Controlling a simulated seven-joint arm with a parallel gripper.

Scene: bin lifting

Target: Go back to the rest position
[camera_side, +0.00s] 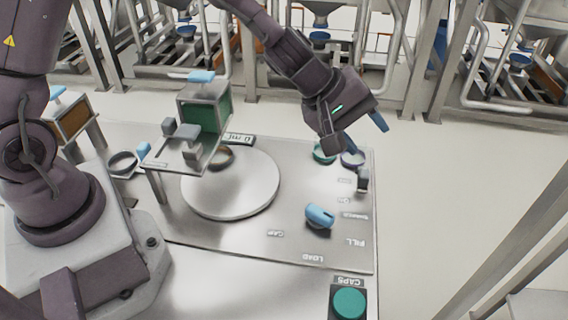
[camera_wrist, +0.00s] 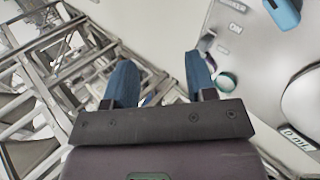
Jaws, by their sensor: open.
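My gripper (camera_side: 366,133) hangs over the far right part of the metal work plate (camera_side: 300,255) in the side view. In the wrist view, its two blue fingers (camera_wrist: 158,80) stand apart with nothing seen held between them. The green part also shows in the wrist view (camera_wrist: 227,82), right of the fingers. A small dark upright part (camera_side: 362,180) stands at the plate's right edge.
A light blue knob (camera_side: 319,216) sits on the plate near the printed labels. A round disc (camera_side: 230,190) lies at the middle. A raised metal stand with a green-sided box (camera_side: 204,112) rises behind it. A green button (camera_side: 349,303) is at the front. Floor right of the plate is clear.

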